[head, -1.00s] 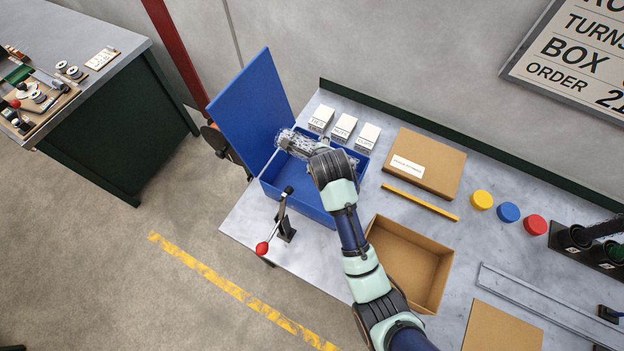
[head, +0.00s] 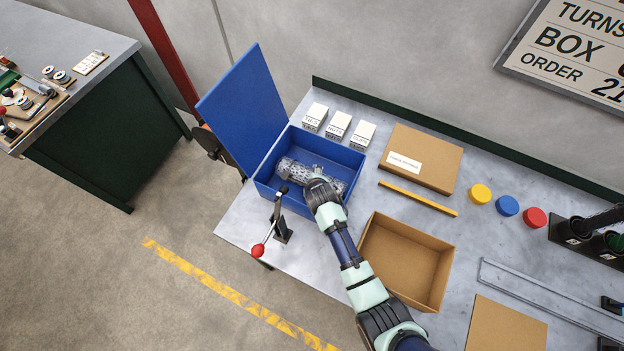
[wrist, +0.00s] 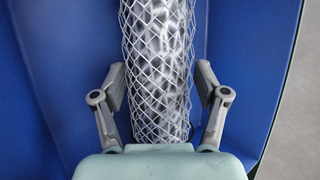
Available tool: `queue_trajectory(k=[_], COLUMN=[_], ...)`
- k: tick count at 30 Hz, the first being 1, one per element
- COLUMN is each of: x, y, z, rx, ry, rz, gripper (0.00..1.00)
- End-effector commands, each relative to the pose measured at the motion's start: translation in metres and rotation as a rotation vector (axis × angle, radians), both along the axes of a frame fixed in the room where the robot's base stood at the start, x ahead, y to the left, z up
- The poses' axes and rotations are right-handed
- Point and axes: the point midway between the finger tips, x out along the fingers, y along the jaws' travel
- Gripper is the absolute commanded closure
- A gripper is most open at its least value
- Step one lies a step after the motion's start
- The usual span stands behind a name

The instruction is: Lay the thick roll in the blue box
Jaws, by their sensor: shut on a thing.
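The thick roll is a cylinder of silver wire mesh (head: 297,171). It lies lengthwise inside the blue box (head: 267,190), whose lid stands open at the back left. In the wrist view the roll (wrist: 158,65) runs up the picture between the two fingers, with blue surfaces on both sides. Whether the roll touches the box floor cannot be told.
A toggle lever with a red knob (head: 258,250) stands at the box's front. Three small white boxes (head: 338,125) stand behind it. An open cardboard box (head: 408,258), a closed carton (head: 425,160) and a yellow bar (head: 418,198) lie to the right.

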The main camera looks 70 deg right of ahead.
Motion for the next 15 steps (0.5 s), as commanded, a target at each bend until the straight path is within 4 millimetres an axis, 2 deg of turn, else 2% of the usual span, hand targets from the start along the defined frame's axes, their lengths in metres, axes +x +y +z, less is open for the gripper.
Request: queue_trajectory(k=[8,9,12,15], x=[0.0005,0.0001,0.0001,0.0001], y=[-0.0007,-0.0002,-0.0001,-0.0002], z=[-0.0025,-0.0019,-0.0017,-0.0017], rx=[-0.002,0.000,0.000,0.000], ry=[-0.002,0.000,0.000,0.001], rz=[0.000,0.000,0.000,0.001], gripper=[0.82,0.20,0.04,0.02])
